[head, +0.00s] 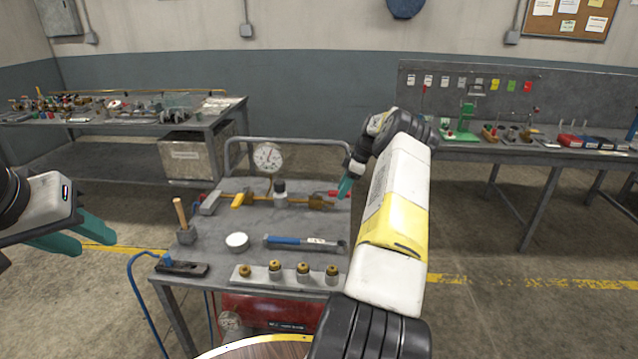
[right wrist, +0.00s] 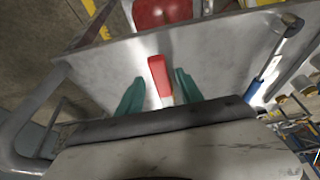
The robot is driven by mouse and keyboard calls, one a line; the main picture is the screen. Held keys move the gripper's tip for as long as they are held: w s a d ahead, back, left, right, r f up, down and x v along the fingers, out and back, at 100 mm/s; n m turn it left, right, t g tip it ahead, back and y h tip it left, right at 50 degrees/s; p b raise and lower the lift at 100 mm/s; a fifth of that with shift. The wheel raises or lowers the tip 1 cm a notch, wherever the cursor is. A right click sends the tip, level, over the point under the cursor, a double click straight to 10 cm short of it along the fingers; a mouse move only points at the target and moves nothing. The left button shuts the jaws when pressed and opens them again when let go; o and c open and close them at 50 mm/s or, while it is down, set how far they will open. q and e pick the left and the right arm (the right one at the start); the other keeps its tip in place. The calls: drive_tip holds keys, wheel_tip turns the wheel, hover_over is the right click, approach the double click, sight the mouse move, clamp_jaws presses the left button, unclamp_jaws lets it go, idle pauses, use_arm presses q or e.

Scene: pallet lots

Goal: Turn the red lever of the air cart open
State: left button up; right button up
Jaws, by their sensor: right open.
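The air cart (head: 215,265) stands in front of me with a gauge, a yellow handle and brass fittings on its top. The red lever (head: 335,193) is at the right end of the brass piping, partly hidden by my right arm in the head view. In the right wrist view the red lever (right wrist: 159,75) lies between the teal fingers of my right gripper (right wrist: 160,88), with gaps on both sides. My right gripper (head: 345,188) is open at the lever. My left gripper (head: 82,236) is open and empty, left of the cart.
The cart top holds a blue tool (head: 300,241), a white round piece (head: 237,241) and a row of brass fittings (head: 288,274). A tube rail (head: 300,141) rises at its back. Benches stand at the back left (head: 90,122) and right (head: 550,152).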

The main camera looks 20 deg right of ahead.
drive_tip(key=v, duration=0.7)
drive_tip(key=shift+d+r, duration=0.15)
drive_tip(key=shift+r, duration=0.2)
drive_tip(key=shift+s, duration=0.1)
